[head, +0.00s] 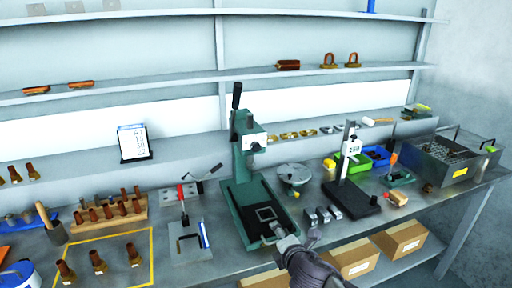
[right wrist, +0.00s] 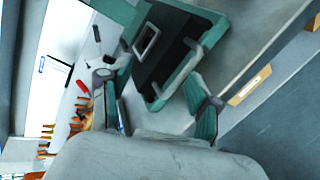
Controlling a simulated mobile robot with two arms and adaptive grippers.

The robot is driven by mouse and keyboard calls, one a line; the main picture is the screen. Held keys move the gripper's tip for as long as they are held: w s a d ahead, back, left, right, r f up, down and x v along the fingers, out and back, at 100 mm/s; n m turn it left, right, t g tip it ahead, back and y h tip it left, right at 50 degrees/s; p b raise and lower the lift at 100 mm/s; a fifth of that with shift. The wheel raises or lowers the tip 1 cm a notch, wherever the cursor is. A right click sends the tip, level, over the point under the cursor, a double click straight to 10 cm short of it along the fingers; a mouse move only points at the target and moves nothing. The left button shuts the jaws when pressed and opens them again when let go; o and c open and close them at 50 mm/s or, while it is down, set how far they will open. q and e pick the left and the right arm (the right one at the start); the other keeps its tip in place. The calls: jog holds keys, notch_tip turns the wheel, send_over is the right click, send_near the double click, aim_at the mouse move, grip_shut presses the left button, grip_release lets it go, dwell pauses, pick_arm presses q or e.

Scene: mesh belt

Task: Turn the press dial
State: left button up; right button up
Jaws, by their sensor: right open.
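The green press (head: 243,150) stands on the bench in the middle of the head view, with a black lever and a pale block at its head. I cannot make out a dial on it for certain. Its green base with a dark plate shows in the right wrist view (right wrist: 178,50), with a square frame on the plate. A round grey disc (head: 293,173) sits right of the press. My right gripper (head: 283,236) is over the front right of the base. In the right wrist view its fingers (right wrist: 155,97) are spread with nothing between them. My left gripper is not in view.
Small metal blocks (head: 322,215) and a stand with a gauge (head: 350,160) are to the right of the gripper. A tool fixture (head: 190,240) is left of the press. Cardboard boxes (head: 400,240) lie below the bench.

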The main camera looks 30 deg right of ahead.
aim_at(257, 149)
jog(key=w+d+r+n+t, duration=0.1)
jog(key=w+r+n+t, duration=0.3)
jog(key=r, duration=0.5)
jog(key=w+d+r+n+t, duration=0.1)
jog(key=w+r+n, duration=0.1)
jog(key=r+n, duration=0.45)
jog(key=shift+m+y, duration=0.3)
jog(key=shift+m, duration=0.35)
jog(key=p+x, duration=0.1)
jog(key=x, duration=0.3)
jog(key=r+p+x, duration=0.1)
jog(key=x, duration=0.3)
jog(key=r+p+x, duration=0.1)
jog(key=p+x, duration=0.1)
jog(key=x, duration=0.2)
jog(key=shift+w+d, duration=0.15)
jog(key=shift+w, duration=0.15)
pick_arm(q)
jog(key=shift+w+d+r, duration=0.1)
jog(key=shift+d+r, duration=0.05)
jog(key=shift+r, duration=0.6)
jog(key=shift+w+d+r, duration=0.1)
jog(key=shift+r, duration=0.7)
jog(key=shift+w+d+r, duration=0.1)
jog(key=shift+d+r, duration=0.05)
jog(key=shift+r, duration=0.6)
pick_arm(e)
jog(key=shift+w+d+f, duration=0.1)
jog(key=shift+w, duration=0.5)
